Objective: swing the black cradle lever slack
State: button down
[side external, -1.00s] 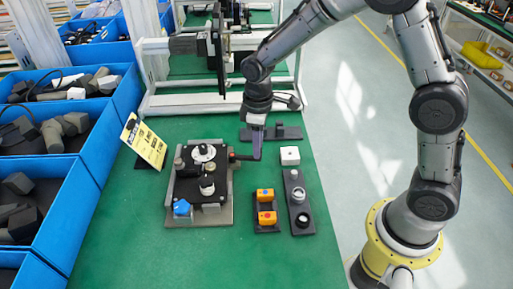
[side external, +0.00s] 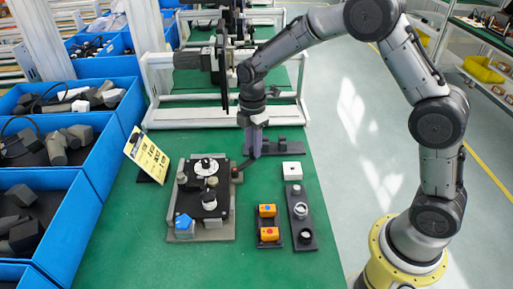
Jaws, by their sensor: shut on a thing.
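The cradle fixture (side external: 226,222) is a grey metal plate on the green bench, carrying black blocks, round silver-white parts and a blue knob (side external: 183,221) at its front left. The black cradle lever (side external: 238,172) sticks out at the fixture's right edge, with a small reddish spot near its pivot. It points right and toward the back. My gripper (side external: 251,157) comes down from above and is shut on the lever's outer end. The fingers hide most of that end.
A yellow label card (side external: 148,155) stands left of the fixture. To the right are a block with two orange parts (side external: 268,222), a dark strip with round knobs (side external: 301,215) and a white box (side external: 292,171). Blue bins (side external: 75,205) line the left. A white frame (side external: 190,118) stands behind.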

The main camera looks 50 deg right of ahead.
jog(key=shift+w+r+n, duration=0.15)
jog(key=shift+w+n, duration=0.45)
jog(key=shift+n, duration=0.2)
jog(key=c, duration=0.7)
grip_release()
jog(key=shift+o, duration=0.2)
notch_tip(320, 180, up, 14)
